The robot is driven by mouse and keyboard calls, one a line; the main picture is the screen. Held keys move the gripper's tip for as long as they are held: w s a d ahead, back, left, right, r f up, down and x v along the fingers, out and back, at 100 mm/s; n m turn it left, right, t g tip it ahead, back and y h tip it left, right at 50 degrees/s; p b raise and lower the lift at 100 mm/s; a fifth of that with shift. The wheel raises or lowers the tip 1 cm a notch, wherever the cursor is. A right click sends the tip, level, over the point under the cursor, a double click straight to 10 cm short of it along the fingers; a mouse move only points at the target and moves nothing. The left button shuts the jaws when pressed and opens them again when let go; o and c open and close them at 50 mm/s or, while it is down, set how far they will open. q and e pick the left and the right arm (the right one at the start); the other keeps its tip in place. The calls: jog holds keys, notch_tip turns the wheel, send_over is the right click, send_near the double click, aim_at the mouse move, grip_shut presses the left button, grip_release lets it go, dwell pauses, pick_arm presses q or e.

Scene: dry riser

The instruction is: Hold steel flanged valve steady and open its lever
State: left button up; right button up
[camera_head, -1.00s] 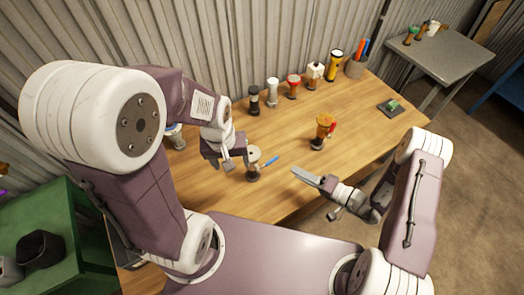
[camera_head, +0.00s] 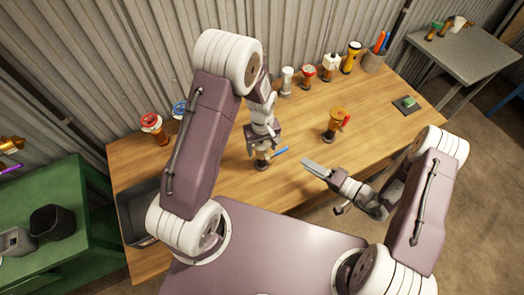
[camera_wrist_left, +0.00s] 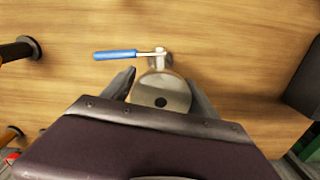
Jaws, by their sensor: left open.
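The steel flanged valve (camera_head: 262,162) stands on the wooden bench, partly hidden under my left gripper in the head view. Its blue lever (camera_head: 279,153) sticks out to the right there. In the left wrist view the valve's round flange (camera_wrist_left: 162,93) lies between the fingertips, and the blue lever (camera_wrist_left: 115,55) points left, beyond the fingertips. My left gripper (camera_head: 264,150) is open, with its fingers (camera_wrist_left: 160,92) on either side of the flange; contact cannot be told. My right gripper (camera_head: 312,167) is to the right of the valve, apart from it; its opening cannot be made out.
A dark bin (camera_head: 138,212) is at the bench's left. The bench's right part is mostly clear.

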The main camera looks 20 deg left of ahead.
pick_arm(q)
notch_tip(320, 180, down, 4)
jog(key=shift+s+f, duration=0.1)
jog(key=shift+f, duration=0.1)
